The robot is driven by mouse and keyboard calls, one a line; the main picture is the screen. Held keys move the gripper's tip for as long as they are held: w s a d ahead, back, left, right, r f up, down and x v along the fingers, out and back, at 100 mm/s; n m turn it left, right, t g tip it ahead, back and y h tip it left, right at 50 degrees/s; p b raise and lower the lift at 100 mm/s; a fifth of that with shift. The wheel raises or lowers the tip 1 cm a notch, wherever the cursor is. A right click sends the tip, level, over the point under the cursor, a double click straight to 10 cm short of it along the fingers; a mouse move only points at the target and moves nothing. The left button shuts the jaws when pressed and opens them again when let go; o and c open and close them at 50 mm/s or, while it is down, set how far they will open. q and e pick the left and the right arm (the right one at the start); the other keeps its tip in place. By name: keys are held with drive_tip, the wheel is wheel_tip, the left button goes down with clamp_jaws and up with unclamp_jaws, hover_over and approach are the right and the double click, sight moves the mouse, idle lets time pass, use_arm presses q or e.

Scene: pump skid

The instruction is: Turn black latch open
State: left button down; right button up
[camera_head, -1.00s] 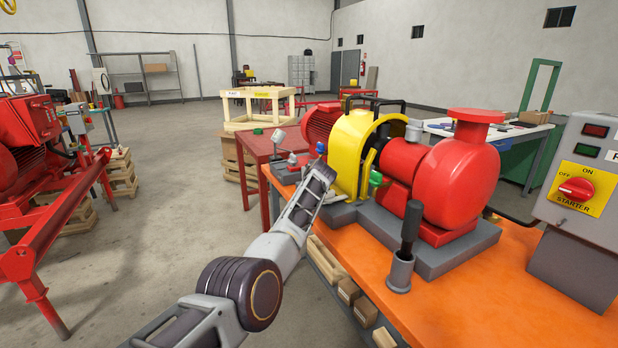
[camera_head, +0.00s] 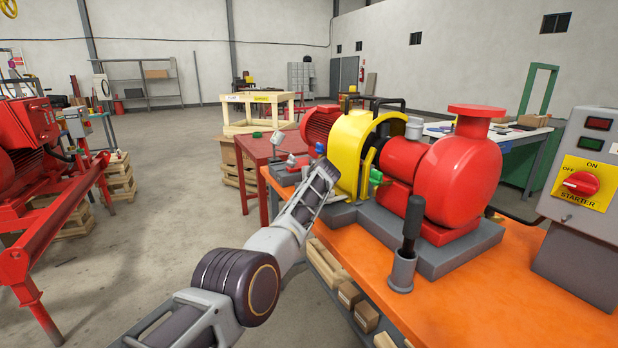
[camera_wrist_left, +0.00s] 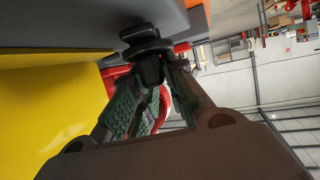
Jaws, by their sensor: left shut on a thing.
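In the left wrist view a black latch (camera_wrist_left: 151,67), with a flat tab and a round collar, sits against a grey surface beside the yellow guard (camera_wrist_left: 55,115). My left gripper (camera_wrist_left: 154,82) has its green-padded fingers on either side of the latch's stem and is shut on it. In the head view my left arm reaches to the near side of the yellow guard (camera_head: 350,150) on the pump. My right gripper is not in view.
The red pump (camera_head: 452,178) stands right of the guard on the orange bench (camera_head: 465,290). A grey cup (camera_head: 402,272) with a black-handled tool stands in front. A starter box (camera_head: 585,165) is at right. Red machinery (camera_head: 30,160) stands left, with open floor between.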

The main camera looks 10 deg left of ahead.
use_arm(q)
drive_tip(key=shift+s+d+f+g, duration=0.1)
drive_tip(key=shift+d+f+g, duration=0.05)
drive_tip(key=shift+f, duration=0.3)
drive_tip(key=shift+s+d+f+g, duration=0.1)
drive_tip(key=shift+d+f+g, duration=0.05)
drive_tip(key=shift+f, duration=0.25)
drive_tip(key=c, duration=1.8)
unclamp_jaws()
drive_tip(key=shift+c, duration=0.2)
drive_tip(key=o, duration=0.4)
drive_tip(key=shift+s+r, duration=0.1)
drive_tip(key=shift+r, duration=0.05)
drive_tip(key=shift+a, duration=0.15)
drive_tip(key=shift+r, duration=0.4)
drive_tip(key=shift+s+d+r, duration=0.2)
drive_tip(key=shift+s+r, duration=0.05)
drive_tip(key=shift+s, duration=0.3)
